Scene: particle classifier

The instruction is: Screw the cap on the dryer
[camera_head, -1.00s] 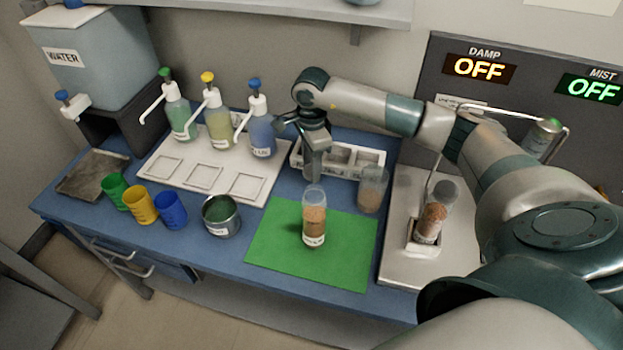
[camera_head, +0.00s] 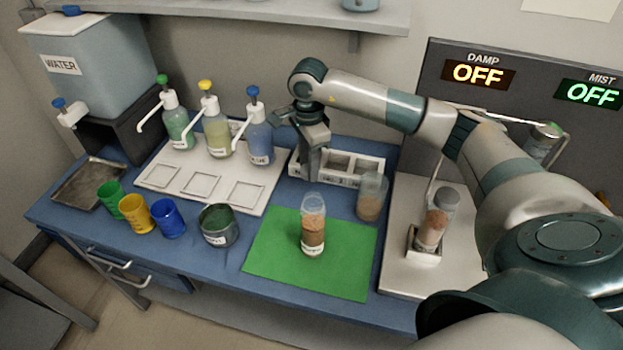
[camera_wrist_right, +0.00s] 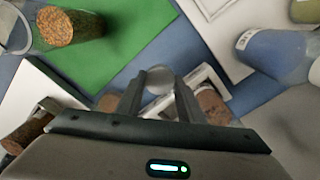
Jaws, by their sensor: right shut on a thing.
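My right gripper (camera_head: 312,172) points down over the rack's left end. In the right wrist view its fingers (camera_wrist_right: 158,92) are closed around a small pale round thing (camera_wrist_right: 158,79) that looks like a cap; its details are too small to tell. A clear tube of brown grains (camera_head: 313,235) stands upright on the green mat (camera_head: 270,270), apart from the gripper. Another grain tube with a grey top (camera_head: 433,228) sits tilted in a holder on the metal plate at right. Which one is the dryer I cannot tell. My left gripper is out of view.
A white rack (camera_head: 372,176) stands behind the mat, with a clear beaker of grains (camera_head: 371,200) in front. Pump bottles (camera_head: 218,135) stand at left. Coloured cups (camera_head: 137,212) and a tin (camera_head: 219,228) line the front left. The DAMP/MIST panel (camera_head: 530,100) reads OFF.

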